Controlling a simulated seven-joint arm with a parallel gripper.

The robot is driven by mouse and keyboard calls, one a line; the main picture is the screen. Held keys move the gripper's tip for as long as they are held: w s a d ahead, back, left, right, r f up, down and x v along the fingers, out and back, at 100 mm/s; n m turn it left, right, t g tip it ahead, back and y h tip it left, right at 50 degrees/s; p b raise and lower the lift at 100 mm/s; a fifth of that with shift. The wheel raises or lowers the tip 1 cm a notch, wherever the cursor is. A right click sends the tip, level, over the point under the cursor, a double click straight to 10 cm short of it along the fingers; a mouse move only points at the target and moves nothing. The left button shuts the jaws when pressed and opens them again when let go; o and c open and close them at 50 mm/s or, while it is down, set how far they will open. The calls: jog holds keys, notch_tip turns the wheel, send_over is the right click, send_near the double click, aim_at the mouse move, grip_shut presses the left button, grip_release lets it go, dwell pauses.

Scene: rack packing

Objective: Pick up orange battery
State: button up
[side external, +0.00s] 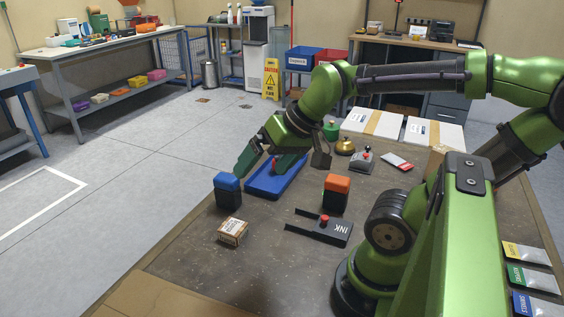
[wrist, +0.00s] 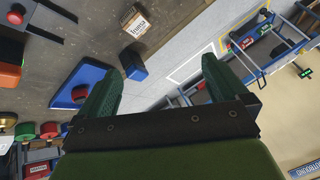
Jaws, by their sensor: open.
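The orange battery (side external: 336,193) stands upright on the table, with an orange top and a black lower body. In the wrist view an orange block (wrist: 9,76), likely the same battery, is cut by the left edge. My gripper (side external: 265,162) is open and empty above the blue tray (side external: 262,188), to the left of the orange battery and apart from it. Its two green fingers (wrist: 160,88) are spread wide in the wrist view. A blue-topped battery (side external: 227,189) stands left of the tray; it also shows in the wrist view (wrist: 131,62).
A small cardboard box (side external: 232,232) lies at the front left. A brass bell (side external: 345,146), a grey joystick box (side external: 362,160) and white boxes (side external: 434,133) stand behind.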

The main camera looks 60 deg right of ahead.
jog(key=d+f+m+g+h, duration=0.15)
jog(key=d+m, duration=0.35)
jog(key=d, duration=0.6)
jog(key=m+g, duration=0.5)
jog(key=m, duration=0.2)
send_over(338, 179)
jog(key=f, duration=0.2)
notch_tip(338, 179, down, 11)
jog(key=shift+w+r, duration=0.1)
jog(key=shift+r, duration=0.05)
jog(key=shift+f, duration=2.7)
jog(key=c, duration=1.4)
jog(key=shift+r, duration=0.1)
